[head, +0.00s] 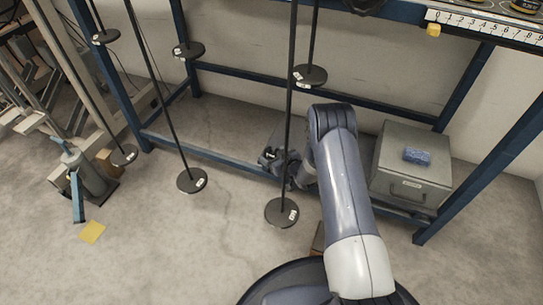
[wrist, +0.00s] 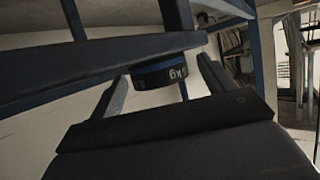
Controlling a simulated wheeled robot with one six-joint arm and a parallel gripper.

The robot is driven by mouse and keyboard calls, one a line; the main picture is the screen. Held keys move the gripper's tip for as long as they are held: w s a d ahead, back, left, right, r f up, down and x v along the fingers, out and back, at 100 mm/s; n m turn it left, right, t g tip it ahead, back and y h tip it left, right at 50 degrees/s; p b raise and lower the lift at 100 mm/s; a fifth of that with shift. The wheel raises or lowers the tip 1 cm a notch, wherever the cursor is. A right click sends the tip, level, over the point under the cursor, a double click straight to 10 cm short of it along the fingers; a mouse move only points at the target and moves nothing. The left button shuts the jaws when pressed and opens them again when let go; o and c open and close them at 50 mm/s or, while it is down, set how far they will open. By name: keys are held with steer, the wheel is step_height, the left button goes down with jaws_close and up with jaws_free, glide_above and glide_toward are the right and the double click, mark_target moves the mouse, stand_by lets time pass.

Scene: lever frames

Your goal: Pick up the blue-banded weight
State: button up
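In the wrist view a dark round weight with a blue band (wrist: 158,77) and a partly readable "kg" mark shows between and beyond my finger tips. A dark blue beam crosses in front of its upper part. My gripper (wrist: 165,88) is open, with one finger on each side and a visible gap at the right finger. I cannot tell how far the weight is from the fingers. In the head view my gripper (head: 272,158) is low by the bench's lower rail, partly hidden by my arm and a hanging rod. The blue-banded weight cannot be made out there.
Several dark discs hang on thin rods, one disc (head: 281,212) close to my arm. A grey metal box (head: 412,185) with a blue item (head: 417,157) on top stands right of my arm. The blue frame (head: 220,158) runs behind.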

mark_target(274, 155)
steer(key=c, duration=1.1)
steer(key=shift+r+p, duration=3.2)
steer(key=shift+r, duration=3.45)
